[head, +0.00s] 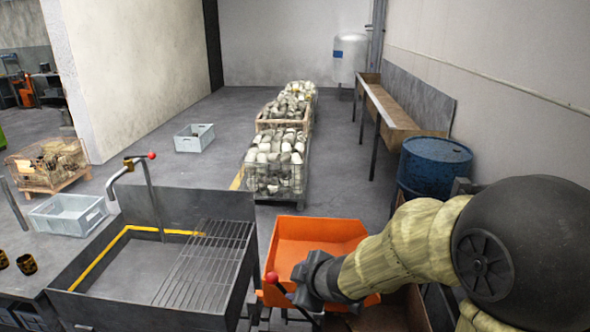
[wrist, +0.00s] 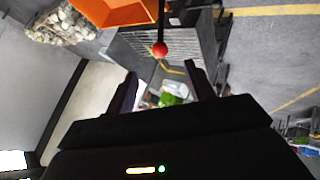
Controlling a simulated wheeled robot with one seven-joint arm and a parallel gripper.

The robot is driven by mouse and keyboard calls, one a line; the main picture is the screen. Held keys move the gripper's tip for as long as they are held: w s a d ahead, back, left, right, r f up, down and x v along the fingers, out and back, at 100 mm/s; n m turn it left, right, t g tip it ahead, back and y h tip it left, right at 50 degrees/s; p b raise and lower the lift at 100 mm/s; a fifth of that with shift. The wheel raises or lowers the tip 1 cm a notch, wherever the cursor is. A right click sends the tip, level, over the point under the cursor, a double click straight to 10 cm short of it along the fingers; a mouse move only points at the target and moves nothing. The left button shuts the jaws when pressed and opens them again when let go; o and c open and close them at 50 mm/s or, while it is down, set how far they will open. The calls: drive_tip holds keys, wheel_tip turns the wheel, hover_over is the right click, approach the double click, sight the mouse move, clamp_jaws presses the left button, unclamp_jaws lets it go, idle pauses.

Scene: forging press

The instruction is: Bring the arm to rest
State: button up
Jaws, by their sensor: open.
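My arm (head: 405,245) reaches in from the right in the head view, in a pale yellow sleeve with a large dark round joint. Its dark end points down and left, in front of the orange tray (head: 315,240). In the wrist view, the two dark fingers of my gripper (wrist: 160,74) stand wide apart with nothing between them. A red ball knob (wrist: 159,49) on a thin lever shows just past the fingertips; I cannot tell how far apart they are. In the head view a red knob (head: 271,277) sits just left of the arm's dark end.
A metal bench with a wire grate (head: 205,265) stands left of my arm, with a red-tipped lever (head: 150,157) at its back. A blue barrel (head: 435,165) stands behind the arm. Mesh crates of pale parts (head: 275,165) stand beyond. Open floor lies at the centre left.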

drive_tip(key=s+d+f+m+g+h, duration=0.2)
drive_tip(key=s+d+m, duration=0.4)
drive_tip(key=d+m, duration=0.1)
drive_tip(key=s+d+f+m+g+h, duration=0.2)
drive_tip(key=s+d+f+m+g, duration=0.1)
drive_tip(key=s+d+m, duration=0.4)
drive_tip(key=shift+s+d+m+h, duration=0.25)
drive_tip(key=shift+m+h, duration=0.15)
drive_tip(key=shift+m, duration=0.3)
